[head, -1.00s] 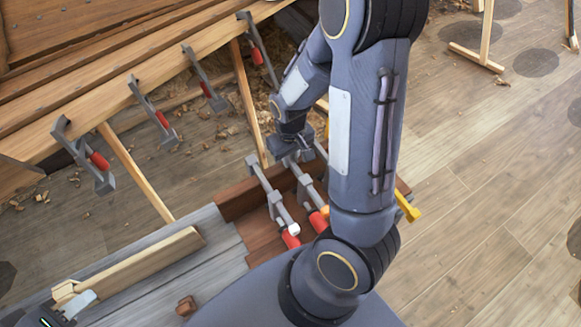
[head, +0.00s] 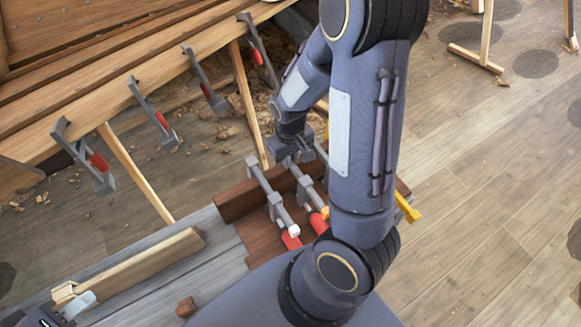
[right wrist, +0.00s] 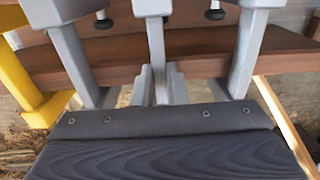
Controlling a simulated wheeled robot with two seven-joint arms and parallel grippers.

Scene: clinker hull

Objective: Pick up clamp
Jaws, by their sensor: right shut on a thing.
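Several grey bar clamps with red handles stand side by side at a brown wooden holder (head: 238,201) in the head view. The left one (head: 266,187) is clear; the middle clamp (head: 305,188) is partly behind my right arm. My right gripper (head: 294,156) is at the top of the middle clamp. In the right wrist view my right gripper (right wrist: 158,88) is shut around the grey bar of the middle clamp (right wrist: 155,45), with other grey bars on both sides. The clamp still sits among its neighbours.
A yellow clamp (head: 406,208) stands right of the grey ones, close to my arm; it is at left in the right wrist view (right wrist: 18,75). More clamps (head: 90,160) hang on the hull's plank edge. A wooden strip (head: 150,262) lies on the grey bench (head: 222,250).

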